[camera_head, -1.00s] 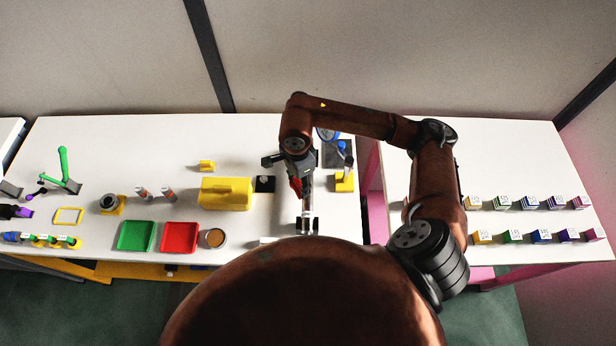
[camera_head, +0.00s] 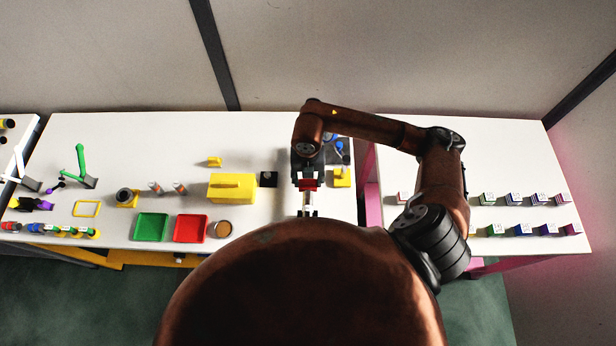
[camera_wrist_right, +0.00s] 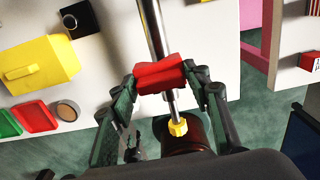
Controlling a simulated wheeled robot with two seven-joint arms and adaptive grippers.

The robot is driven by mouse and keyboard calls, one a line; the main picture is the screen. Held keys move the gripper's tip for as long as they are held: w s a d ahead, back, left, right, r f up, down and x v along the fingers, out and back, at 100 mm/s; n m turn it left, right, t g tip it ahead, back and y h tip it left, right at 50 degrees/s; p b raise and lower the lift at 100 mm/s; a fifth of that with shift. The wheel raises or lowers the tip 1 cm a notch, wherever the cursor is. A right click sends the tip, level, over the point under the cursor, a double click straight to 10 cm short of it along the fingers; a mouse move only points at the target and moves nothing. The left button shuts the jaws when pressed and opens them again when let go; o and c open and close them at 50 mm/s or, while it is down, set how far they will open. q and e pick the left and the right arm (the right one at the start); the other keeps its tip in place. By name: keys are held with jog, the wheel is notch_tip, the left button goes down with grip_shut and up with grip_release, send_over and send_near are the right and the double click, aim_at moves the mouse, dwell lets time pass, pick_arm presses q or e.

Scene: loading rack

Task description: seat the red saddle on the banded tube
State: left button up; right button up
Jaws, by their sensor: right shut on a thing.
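My right gripper (camera_head: 308,186) is shut on the red saddle (camera_head: 308,184) above the front of the table. In the right wrist view the red saddle (camera_wrist_right: 160,76) lies between the two fingertips of the right gripper (camera_wrist_right: 161,78). A shiny silver tube (camera_wrist_right: 152,30), apparently the banded tube, runs behind the saddle, and a yellow tip (camera_wrist_right: 177,127) shows at its near end. The saddle lies across the tube's line and hides part of it. I cannot tell whether they touch. My left gripper is not in view.
A yellow box with a handle (camera_head: 232,188) stands left of the right gripper, near a black block (camera_head: 268,179). Red (camera_head: 190,229) and green (camera_head: 151,227) trays lie further left. A yellow holder (camera_head: 341,177) stands close on the right. A gap separates the right table.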

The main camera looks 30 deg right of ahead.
dwell(0.6)
jog(key=shift+f+b, duration=0.15)
jog(key=shift+b, duration=0.2)
jog(key=shift+f+b, duration=2.8)
jog(key=shift+f, duration=0.4)
jog(key=shift+f+b, duration=0.85)
jog(key=o, duration=1.1)
notch_tip(320, 180, up, 11)
jog(key=shift+r, duration=0.5)
